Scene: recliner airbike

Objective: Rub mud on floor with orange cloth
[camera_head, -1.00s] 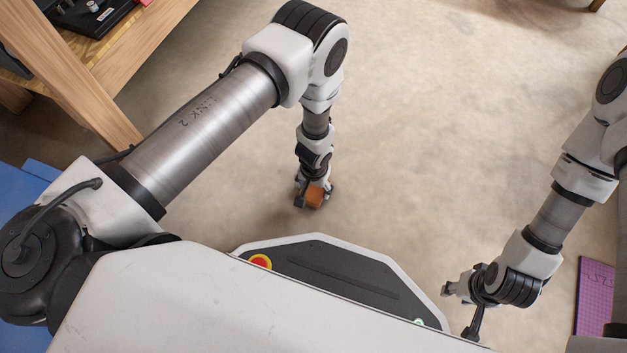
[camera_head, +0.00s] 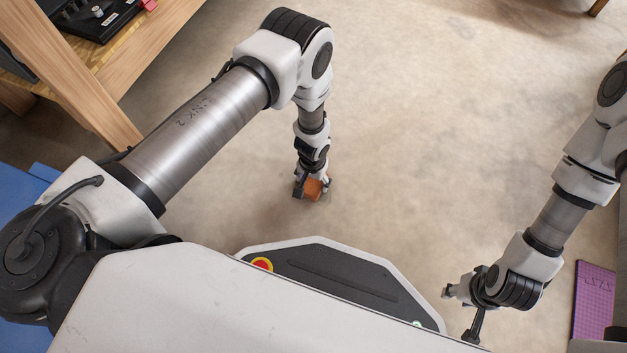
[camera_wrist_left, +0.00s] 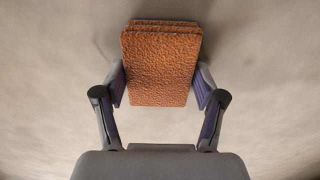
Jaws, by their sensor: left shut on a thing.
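The orange cloth (camera_head: 313,188) is a small folded block with a rough surface. My left gripper (camera_head: 312,190) points down and is shut on it, close above or at the floor in front of my base. In the left wrist view the cloth (camera_wrist_left: 161,66) sits between the two fingers of my left gripper (camera_wrist_left: 160,88), with a shadow on the floor beside it. The floor (camera_head: 420,130) is beige with faint darker smudges; I cannot tell which of them is mud.
A wooden workbench (camera_head: 75,75) with dark items on top stands at the upper left. A blue object (camera_head: 45,175) lies at the left edge. A purple mat (camera_head: 594,300) lies on the floor at the right. The middle of the floor is clear.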

